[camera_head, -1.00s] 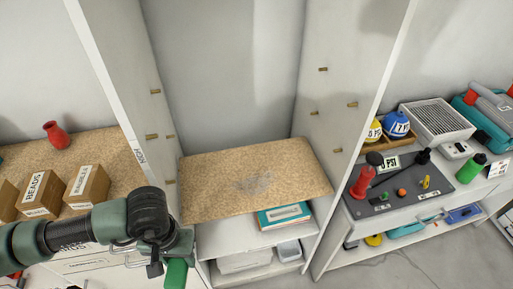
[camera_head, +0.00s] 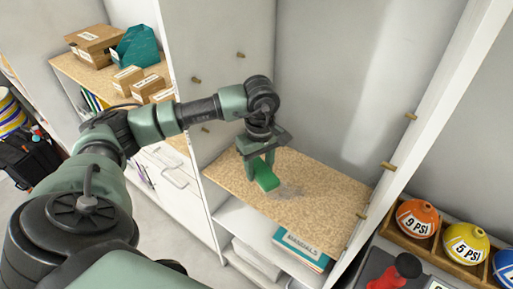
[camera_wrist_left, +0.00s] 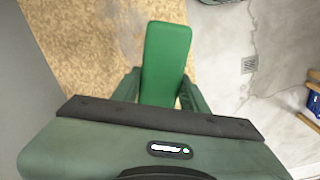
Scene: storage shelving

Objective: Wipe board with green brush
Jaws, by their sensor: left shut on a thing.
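The board (camera_head: 315,214) is a speckled tan shelf board in the white cabinet, with a grey dusty smudge (camera_head: 289,190) near its middle. My left gripper (camera_head: 261,166) is over the board's left part, shut on the green brush (camera_head: 266,178). The brush points down beside the smudge; whether it touches the board I cannot tell. In the left wrist view the green brush (camera_wrist_left: 166,58) sticks out between the fingers, with the board (camera_wrist_left: 75,45) and part of the smudge (camera_wrist_left: 128,20) beyond it. My right gripper is not in view.
White cabinet walls with wooden pegs (camera_head: 388,165) stand on both sides of the board. Below it are a book (camera_head: 301,247) and a white bin (camera_head: 256,262). Cardboard boxes (camera_head: 97,42) are at left. Coloured balls (camera_head: 417,218) sit in a wooden tray at right.

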